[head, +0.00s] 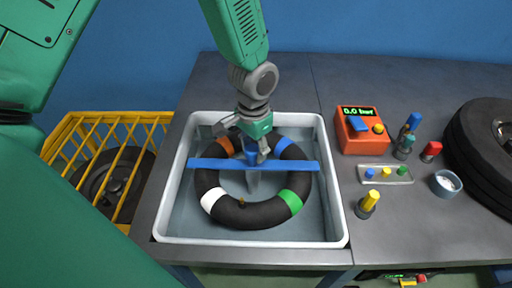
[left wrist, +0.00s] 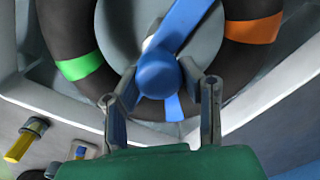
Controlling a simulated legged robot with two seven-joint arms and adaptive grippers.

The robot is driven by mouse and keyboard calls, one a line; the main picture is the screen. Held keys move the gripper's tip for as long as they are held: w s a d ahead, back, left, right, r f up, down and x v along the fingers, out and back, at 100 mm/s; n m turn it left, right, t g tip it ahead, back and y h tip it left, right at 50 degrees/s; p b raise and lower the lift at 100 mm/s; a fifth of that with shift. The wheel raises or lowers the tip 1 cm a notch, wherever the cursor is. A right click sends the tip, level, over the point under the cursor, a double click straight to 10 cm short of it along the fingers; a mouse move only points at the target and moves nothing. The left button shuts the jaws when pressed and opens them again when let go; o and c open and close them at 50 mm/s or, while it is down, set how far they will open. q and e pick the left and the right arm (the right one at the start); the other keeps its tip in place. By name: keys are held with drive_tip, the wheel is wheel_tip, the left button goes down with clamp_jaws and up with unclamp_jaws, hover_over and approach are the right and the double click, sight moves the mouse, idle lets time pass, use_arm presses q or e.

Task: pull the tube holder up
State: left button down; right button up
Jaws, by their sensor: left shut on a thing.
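The tube holder (head: 290,166) is a long blue bar with a blue upright handle. It lies across a black inner tube (head: 243,215) with orange, blue, green and white bands, inside a pale tub (head: 172,205) of water. My left gripper (head: 250,150) comes down from above and is shut on the handle at the middle of the bar. In the left wrist view the round blue handle top (left wrist: 158,75) sits between the fingers (left wrist: 158,70), and the bar runs behind it. The bar's underside is hidden. My right gripper is not in view.
A yellow cage (head: 75,135) with a wheel stands at left.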

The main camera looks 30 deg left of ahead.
use_arm(q)
drive_tip(key=c, duration=1.1)
unclamp_jaws()
drive_tip(key=shift+s+a, duration=0.1)
drive_tip(key=shift+s, duration=0.25)
drive_tip(key=shift+o, duration=0.2)
drive_tip(key=shift+r, duration=0.15)
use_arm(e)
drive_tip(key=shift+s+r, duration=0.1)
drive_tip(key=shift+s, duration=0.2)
use_arm(q)
drive_tip(key=shift+w+r, duration=0.2)
drive_tip(key=shift+r, duration=0.2)
wheel_tip(320, 180, up, 11)
drive_tip(key=shift+s, duration=0.25)
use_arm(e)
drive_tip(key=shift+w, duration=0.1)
use_arm(q)
drive_tip(key=shift+r, duration=0.1)
